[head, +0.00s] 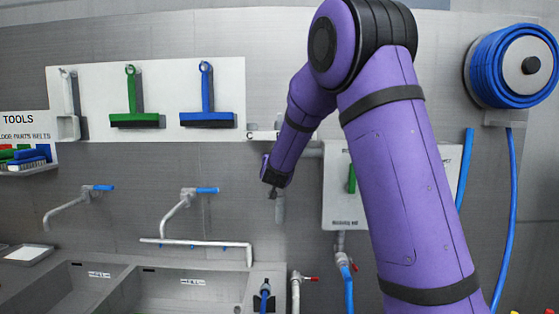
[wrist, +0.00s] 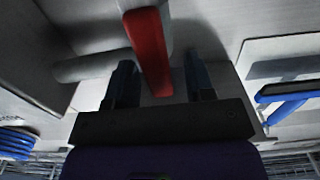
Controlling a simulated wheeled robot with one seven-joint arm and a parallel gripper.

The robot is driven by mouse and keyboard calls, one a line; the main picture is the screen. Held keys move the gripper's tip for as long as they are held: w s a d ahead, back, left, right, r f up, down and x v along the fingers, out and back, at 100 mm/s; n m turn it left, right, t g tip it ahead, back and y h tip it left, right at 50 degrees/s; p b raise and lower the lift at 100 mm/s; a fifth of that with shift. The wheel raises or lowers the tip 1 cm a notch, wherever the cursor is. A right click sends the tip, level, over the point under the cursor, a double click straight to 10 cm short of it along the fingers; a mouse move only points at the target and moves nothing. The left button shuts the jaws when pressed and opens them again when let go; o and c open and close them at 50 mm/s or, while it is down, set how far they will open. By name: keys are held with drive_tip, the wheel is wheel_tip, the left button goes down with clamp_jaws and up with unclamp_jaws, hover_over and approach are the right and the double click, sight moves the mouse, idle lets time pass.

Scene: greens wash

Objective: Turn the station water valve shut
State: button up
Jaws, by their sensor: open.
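A red lever handle (wrist: 150,50) on a grey fitting shows in the wrist view, joined near a grey pipe (wrist: 90,67). My gripper (wrist: 160,78) is open, with one dark finger on each side of the red lever. The lever's end lies between the fingers; I see gaps beside it and cannot tell if either finger touches. In the head view my gripper (head: 273,193) is close to the back wall, left of the grey panel box, and the red lever is hidden there.
A grey panel box (head: 338,205) with a green handle is on the wall to the right. A blue hose reel (head: 512,66) hangs at far right. Squeegees hang on a white board (head: 170,75). Sinks (head: 185,288) with blue-handled taps (head: 207,190) are below left.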

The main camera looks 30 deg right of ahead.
clamp_jaws()
drive_tip(key=shift+d, duration=0.15)
drive_tip(key=s+d+f+m, duration=0.5)
drive_tip(key=d+f+m, duration=0.3)
drive_tip(key=m, duration=1)
drive_tip(key=shift+s+f, duration=0.2)
drive_tip(key=shift+f, duration=0.75)
unclamp_jaws()
